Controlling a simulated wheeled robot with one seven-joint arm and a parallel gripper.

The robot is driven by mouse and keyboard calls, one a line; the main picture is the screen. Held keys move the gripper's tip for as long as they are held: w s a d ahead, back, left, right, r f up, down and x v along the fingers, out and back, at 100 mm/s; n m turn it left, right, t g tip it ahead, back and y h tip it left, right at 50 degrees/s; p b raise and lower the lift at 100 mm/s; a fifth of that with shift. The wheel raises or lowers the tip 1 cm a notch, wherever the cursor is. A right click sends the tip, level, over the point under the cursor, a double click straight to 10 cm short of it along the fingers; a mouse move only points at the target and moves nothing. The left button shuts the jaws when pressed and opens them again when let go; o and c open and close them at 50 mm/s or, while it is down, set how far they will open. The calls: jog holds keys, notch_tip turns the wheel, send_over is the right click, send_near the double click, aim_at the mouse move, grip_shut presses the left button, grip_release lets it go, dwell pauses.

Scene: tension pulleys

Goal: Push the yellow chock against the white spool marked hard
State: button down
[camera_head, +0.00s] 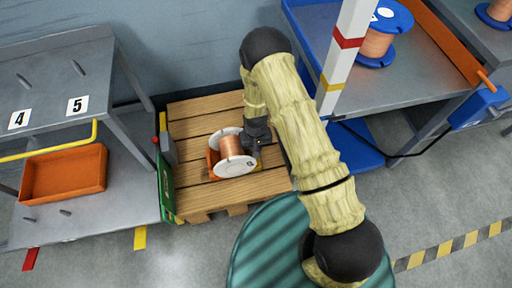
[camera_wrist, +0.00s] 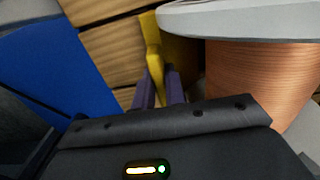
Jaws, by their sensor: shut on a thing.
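The white spool (camera_head: 236,165) wound with copper wire lies on its side on the wooden pallet in the head view. A small dark mark on its flange is too small to read. In the wrist view its white flange (camera_wrist: 240,18) and copper winding (camera_wrist: 262,85) fill the right side. The yellow chock (camera_wrist: 152,45) is beside the spool, its fin between my fingers. In the head view only a bit of the chock (camera_head: 258,164) shows at the spool's right. My gripper (camera_wrist: 160,85) is shut on the chock. I cannot tell whether the chock touches the spool.
An orange piece (camera_head: 213,163) sits at the spool's left side on the pallet (camera_head: 195,127). A grey bench with an orange tray (camera_head: 65,173) stands left. A striped post (camera_head: 345,50) and a bench with a blue-flanged spool (camera_head: 378,40) stand right, close to my arm.

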jog(key=shift+a, duration=0.1)
jog(key=c, duration=1.4)
grip_release()
jog(key=shift+o, duration=0.2)
notch_tip(320, 180, up, 17)
jog(key=p, duration=0.6)
jog(key=shift+r+p, duration=0.2)
jog(key=shift+p, duration=0.15)
